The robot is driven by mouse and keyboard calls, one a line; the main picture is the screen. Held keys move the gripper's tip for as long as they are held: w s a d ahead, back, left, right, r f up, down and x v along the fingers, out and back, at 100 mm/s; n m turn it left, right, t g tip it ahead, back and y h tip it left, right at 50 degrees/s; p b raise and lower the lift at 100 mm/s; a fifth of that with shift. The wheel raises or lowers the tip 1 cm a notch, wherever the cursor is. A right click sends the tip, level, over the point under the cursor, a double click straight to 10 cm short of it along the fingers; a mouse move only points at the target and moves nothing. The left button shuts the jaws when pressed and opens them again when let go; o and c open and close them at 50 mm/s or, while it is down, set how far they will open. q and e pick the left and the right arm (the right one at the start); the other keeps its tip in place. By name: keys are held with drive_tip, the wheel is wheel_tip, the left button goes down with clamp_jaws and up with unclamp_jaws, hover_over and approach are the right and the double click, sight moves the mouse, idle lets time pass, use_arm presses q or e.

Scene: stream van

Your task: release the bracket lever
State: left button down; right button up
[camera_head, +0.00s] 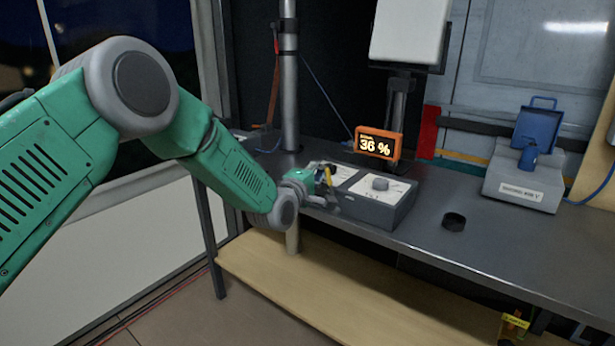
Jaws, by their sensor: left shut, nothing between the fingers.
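A metal pole (290,95) stands at the back of the bench, left of centre. A dark bracket (288,38) is clamped around it near the top of the view. A thin orange-red piece (273,90) hangs beside the pole; I cannot tell if it is the bracket lever. My left gripper (330,188) is shut and small in view, at the left end of a grey control box, below and right of the bracket. Whether it touches the box is unclear. My left forearm hides part of the bench's left end. My right gripper is not in view.
The grey control box (378,212) with a dial stands at the bench's front edge. A black round piece (454,221) and a blue-and-grey device (523,185) stand further right. The dark bench (500,245) is clear between them.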

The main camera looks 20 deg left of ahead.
use_arm(q)
drive_tip(key=s+d+m+t, duration=0.1)
drive_tip(key=s+d+m, duration=0.2)
drive_tip(key=d+m, duration=0.6)
drive_tip(key=shift+s+d+f+m+h+b, duration=0.25)
drive_tip(key=shift+s+d+m+h+b, duration=0.1)
drive_tip(key=shift+d+h, duration=0.1)
drive_tip(key=shift+d+f, duration=0.1)
drive_tip(key=shift+f, duration=0.05)
idle(0.3)
